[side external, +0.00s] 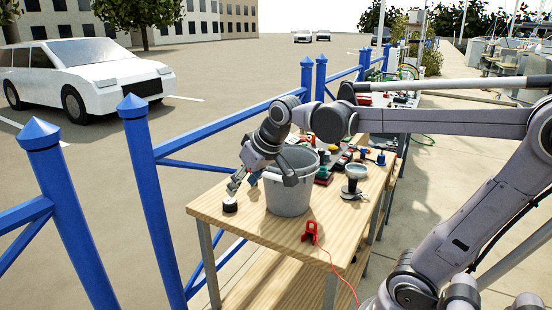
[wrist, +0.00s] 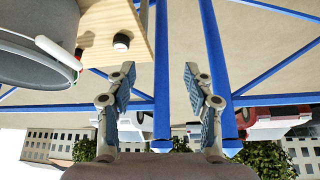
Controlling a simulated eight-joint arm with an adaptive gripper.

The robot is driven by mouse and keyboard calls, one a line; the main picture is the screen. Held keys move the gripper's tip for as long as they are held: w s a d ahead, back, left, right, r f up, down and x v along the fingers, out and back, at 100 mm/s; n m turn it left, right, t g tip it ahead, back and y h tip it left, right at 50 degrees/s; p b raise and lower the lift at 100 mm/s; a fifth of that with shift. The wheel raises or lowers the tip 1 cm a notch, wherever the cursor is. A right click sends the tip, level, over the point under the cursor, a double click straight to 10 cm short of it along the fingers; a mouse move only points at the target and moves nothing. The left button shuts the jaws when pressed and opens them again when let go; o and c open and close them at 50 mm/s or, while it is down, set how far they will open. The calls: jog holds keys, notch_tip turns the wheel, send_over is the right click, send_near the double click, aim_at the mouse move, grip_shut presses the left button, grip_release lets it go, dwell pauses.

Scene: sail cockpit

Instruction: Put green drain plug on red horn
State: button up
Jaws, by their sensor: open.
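My gripper (side external: 236,184) hangs at the left edge of the wooden table, left of the grey bucket. In the wrist view my gripper (wrist: 159,74) is open, with nothing between its fingers. I cannot make out the green drain plug or the red horn for certain. A red clip-like thing (side external: 310,231) with a red cord lies at the table's front edge.
The grey bucket (side external: 288,196) stands on the table (side external: 262,236); its wall (wrist: 30,60) also fills the wrist view's upper left. A small black, white-topped round item (side external: 230,205) sits near the left edge. A blue railing (side external: 140,170) runs beside the table.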

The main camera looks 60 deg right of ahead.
jog(key=s+a+f+n+t+y, duration=0.1)
jog(key=s+a+f+n, duration=0.1)
jog(key=s+a+f, duration=0.4)
jog(key=s+f, duration=0.2)
jog(key=s, duration=0.1)
